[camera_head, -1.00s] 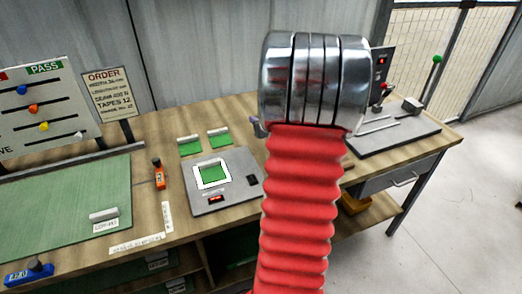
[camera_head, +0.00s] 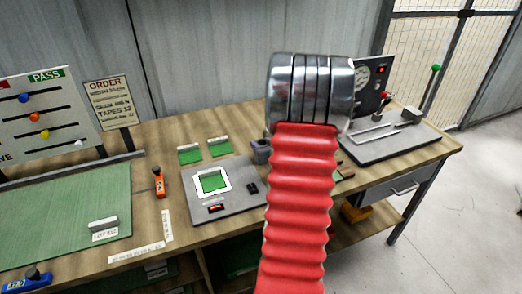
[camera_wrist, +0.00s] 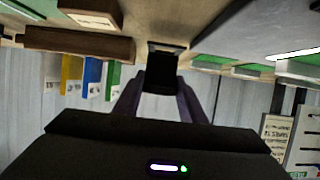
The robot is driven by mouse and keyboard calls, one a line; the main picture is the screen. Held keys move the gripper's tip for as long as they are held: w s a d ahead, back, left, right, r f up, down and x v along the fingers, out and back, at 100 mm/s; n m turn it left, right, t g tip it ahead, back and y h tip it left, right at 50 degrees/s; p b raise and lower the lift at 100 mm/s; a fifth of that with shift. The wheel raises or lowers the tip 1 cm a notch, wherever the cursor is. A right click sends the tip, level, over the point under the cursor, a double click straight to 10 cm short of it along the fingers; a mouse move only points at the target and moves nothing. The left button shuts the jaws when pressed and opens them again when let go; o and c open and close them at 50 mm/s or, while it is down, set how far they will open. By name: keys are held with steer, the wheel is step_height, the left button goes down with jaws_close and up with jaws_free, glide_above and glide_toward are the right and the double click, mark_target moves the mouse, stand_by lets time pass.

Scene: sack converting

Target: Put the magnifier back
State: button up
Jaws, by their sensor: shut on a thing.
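In the wrist view my gripper (camera_wrist: 160,88) is shut on a small dark block (camera_wrist: 162,68) with a greyish end. It looks like the magnifier, but the view is dark and its lens does not show. The block lies between the two fingers, close to the wooden bench top. In the head view my red sleeved arm hides most of the gripper. Only a small grey part (camera_head: 260,150) shows left of the arm, near the back right corner of the grey plate (camera_head: 238,205) with the white-framed green square (camera_head: 212,182).
Two green samples (camera_head: 190,154) lie behind the plate. An orange tool (camera_head: 158,182) stands to its left, by the green mat (camera_head: 70,225). A lever device (camera_head: 395,140) is at the right end. A brown wooden block (camera_wrist: 80,43) is near the gripper in the wrist view.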

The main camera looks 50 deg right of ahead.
steer(key=shift+f, duration=1.25)
steer(key=o, duration=1.2)
steer(key=shift+f, duration=0.1)
steer(key=shift+c, duration=0.2)
steer(key=shift+s+a+r, duration=0.2)
steer(key=shift+s+r, duration=0.15)
steer(key=shift+s, duration=0.1)
steer(key=v, duration=1.1)
